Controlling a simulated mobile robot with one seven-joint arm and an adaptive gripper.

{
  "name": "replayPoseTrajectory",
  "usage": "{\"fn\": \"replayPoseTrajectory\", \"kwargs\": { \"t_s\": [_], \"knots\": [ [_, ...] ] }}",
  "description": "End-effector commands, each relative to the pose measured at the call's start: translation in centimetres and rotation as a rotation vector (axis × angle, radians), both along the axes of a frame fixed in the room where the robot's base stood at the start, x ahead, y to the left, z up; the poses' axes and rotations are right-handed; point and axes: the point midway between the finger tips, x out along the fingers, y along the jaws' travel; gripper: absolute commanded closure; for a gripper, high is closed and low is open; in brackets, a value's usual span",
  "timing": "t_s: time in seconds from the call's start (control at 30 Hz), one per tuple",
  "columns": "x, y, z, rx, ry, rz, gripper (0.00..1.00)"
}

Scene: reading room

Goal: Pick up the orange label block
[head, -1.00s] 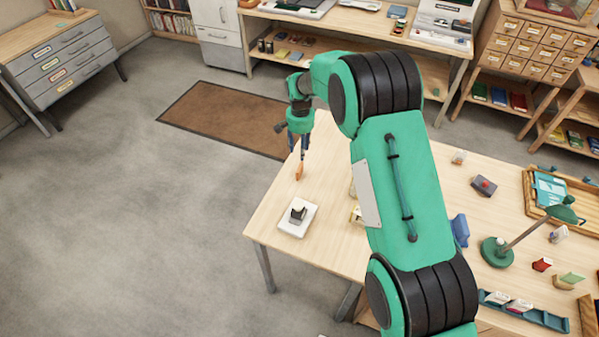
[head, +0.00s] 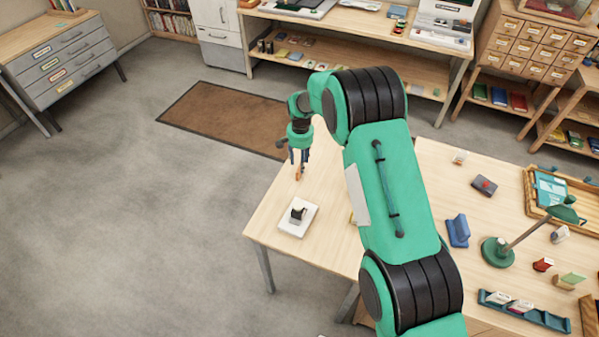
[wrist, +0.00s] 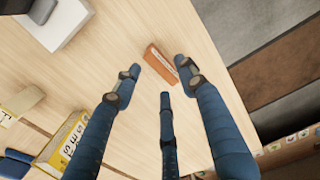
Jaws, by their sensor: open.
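The orange label block (wrist: 161,62) lies on the pale wood table with pale lettering along one side. In the wrist view it is just beyond the fingertips of my gripper (wrist: 159,80), roughly centred between the two outer fingers. My gripper's three blue fingers are spread open, with nothing between them. In the head view my gripper (head: 299,161) points down over the table's far left part, with the orange block (head: 298,174) at its fingertips, partly hidden by them. I cannot tell whether a finger touches the block.
A white square base (head: 306,230) with a dark-topped object stands nearer the table's left edge. A yellow lettered block (wrist: 62,147) is close by. A blue holder (head: 457,231) and a green lamp (head: 497,252) stand further right. The table's far edge is near the block.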

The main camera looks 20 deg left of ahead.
Motion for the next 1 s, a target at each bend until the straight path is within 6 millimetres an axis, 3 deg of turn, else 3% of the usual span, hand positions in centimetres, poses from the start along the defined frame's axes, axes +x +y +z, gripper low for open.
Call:
{"fn": "replayPoseTrajectory", "kwargs": {
  "t_s": [0.17, 0.6, 1.0],
  "knots": [
    [0.0, 0.0, -0.7, 0.0, 0.001, 0.0, 0.58],
    [0.0, -0.2, -4.8, 0.0, 0.001, 0.0, 0.58],
    [0.0, -0.1, -5.2, 0.0, 0.0, 0.0, 0.58]
  ]
}}
